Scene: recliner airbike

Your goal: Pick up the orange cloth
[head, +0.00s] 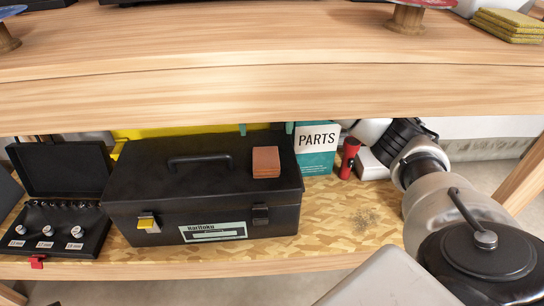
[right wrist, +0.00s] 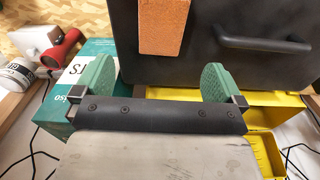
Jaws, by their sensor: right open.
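The orange cloth (head: 266,162) is a small folded brown-orange stack lying on the lid of the black toolbox (head: 135,185), near the lid's right end. It also shows in the right wrist view (right wrist: 163,27), at the top middle. My right gripper (right wrist: 157,78) is open and empty, with its two green fingers spread on either side of the cloth's line and short of it. In the head view the green fingertips (head: 266,128) show just behind the toolbox's back edge, beyond the cloth. Most of that gripper is hidden by the shelf board. My left gripper is not in view.
The wooden shelf board (head: 270,92) runs above the toolbox. A PARTS box (head: 317,162) and a red object (head: 349,158) stand right of it. An open black socket case (head: 62,222) is at left. Patterned board at front right (head: 350,220) is bare.

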